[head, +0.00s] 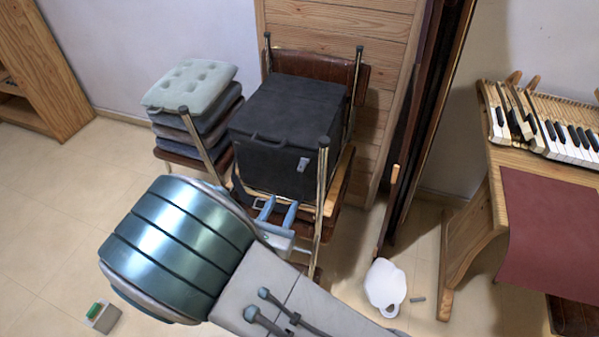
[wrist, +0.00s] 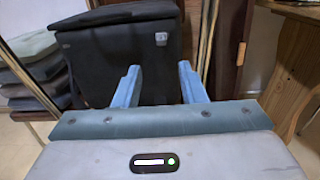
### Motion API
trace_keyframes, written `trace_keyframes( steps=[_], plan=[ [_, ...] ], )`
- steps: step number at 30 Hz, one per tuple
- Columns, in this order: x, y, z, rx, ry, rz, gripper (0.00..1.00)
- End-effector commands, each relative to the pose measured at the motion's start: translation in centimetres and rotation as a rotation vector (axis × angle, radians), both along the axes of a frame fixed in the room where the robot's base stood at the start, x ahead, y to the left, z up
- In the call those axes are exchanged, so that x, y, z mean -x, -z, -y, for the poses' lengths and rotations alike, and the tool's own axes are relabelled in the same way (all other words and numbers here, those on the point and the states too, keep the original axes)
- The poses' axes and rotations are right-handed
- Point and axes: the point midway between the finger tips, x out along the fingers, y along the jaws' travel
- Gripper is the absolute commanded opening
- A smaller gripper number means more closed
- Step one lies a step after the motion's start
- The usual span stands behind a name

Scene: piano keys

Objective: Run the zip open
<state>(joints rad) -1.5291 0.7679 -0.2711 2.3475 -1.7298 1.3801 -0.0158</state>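A black fabric bag or case (head: 288,130) sits on a brown chair in the middle of the head view. A small grey tab, perhaps the zip pull (head: 303,164), shows on its front face near the right; it also shows in the wrist view (wrist: 161,39). My gripper (head: 279,210) is in front of the bag's lower front, below the tab. In the wrist view my gripper (wrist: 158,80) has its two blue fingers apart with nothing between them. The bag fills the space beyond the fingertips. The zip's line is too small to make out.
Stacked cushions (head: 190,88) stand left of the bag. Metal chair posts (head: 321,190) rise close by my gripper's right. A wooden panel (head: 345,30) stands behind. A piano keyboard on a wooden stand (head: 492,155) is at right. A white jug-like object (head: 385,285) lies on the floor.

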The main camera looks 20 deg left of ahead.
Motion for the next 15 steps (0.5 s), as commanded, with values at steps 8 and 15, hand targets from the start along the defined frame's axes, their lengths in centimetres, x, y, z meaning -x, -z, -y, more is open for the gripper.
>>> trace_keyframes(
  steps=[8, 15],
  plan=[
    [-5.8, 0.0, 0.6, -0.001, 0.006, 0.001, 0.37],
    [-10.2, 0.0, 0.9, -0.001, 0.005, 0.001, 0.37]
  ],
)
